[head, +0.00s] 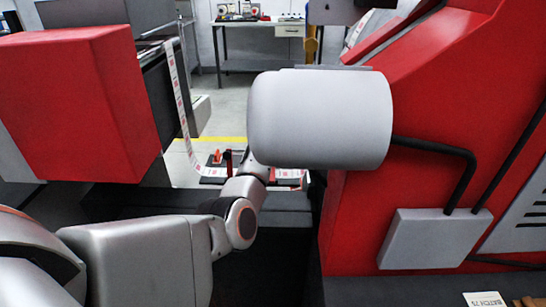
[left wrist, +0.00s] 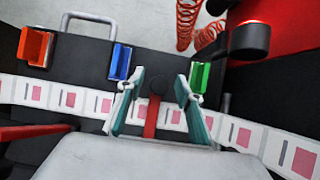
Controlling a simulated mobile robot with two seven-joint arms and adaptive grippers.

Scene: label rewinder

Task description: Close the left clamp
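In the left wrist view my left gripper (left wrist: 159,88) is open, its two teal-padded fingers apart over the black plate (left wrist: 85,60). A red lever-like bar (left wrist: 151,120) lies between the fingers, with gaps on both sides, touching neither pad. Another red bar (left wrist: 30,132) is at the left edge. I cannot tell for certain which bar belongs to the left clamp. A white label strip (left wrist: 20,89) with pink squares crosses the plate under the fingers. In the head view the roll hides my left fingers. My right gripper is not in view.
Orange (left wrist: 36,46), blue (left wrist: 120,62) and green (left wrist: 200,76) blocks stand on the plate near the fingers. A large grey roll (head: 320,118) is close above my left wrist. Red machine housings stand left (head: 75,105) and right (head: 420,110). A workbench (head: 255,22) stands far back.

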